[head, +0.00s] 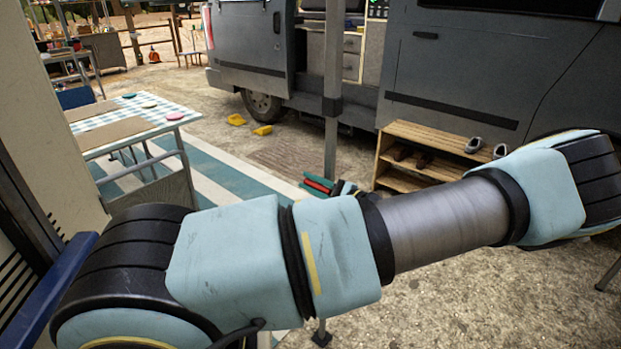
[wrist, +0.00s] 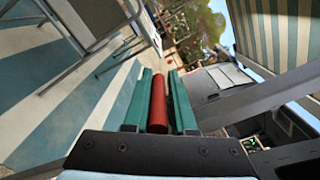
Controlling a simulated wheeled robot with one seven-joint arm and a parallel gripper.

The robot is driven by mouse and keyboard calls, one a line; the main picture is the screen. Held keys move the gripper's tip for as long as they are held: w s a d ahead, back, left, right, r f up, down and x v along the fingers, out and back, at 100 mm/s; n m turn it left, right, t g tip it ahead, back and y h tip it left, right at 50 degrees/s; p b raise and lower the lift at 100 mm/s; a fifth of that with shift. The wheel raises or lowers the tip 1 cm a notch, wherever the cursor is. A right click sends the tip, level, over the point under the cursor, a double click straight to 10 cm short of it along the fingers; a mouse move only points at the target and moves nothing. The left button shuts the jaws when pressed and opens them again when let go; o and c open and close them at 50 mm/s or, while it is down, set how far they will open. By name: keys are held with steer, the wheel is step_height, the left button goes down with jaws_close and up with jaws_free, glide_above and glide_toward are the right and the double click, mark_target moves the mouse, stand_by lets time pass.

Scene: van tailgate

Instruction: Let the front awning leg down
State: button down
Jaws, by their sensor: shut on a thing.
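The front awning leg (head: 332,60) is a grey upright post with a dark collar (head: 333,106). Its lower part passes behind my arm, and a small dark foot (head: 321,336) shows below the arm. My gripper (head: 316,183) is just left of the post, low down. In the wrist view its green fingers (wrist: 158,90) are shut on a red cylindrical grip (wrist: 157,108). A grey beam, seemingly the leg (wrist: 260,100), runs close by on the right. How the red grip joins the leg is hidden.
A grey van (head: 450,70) stands behind, with a wooden shoe rack (head: 390,160) beside it. A table (head: 135,125) stands left on a striped mat (head: 225,180). Yellow items (head: 262,130) lie on the ground. Bare gravel is free at the lower right.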

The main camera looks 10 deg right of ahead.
steer(key=shift+f, duration=0.15)
steer(key=c, duration=0.8)
jaws_free()
steer(key=b+v, duration=0.2)
steer(key=v, duration=0.9)
steer(key=shift+b, duration=0.35)
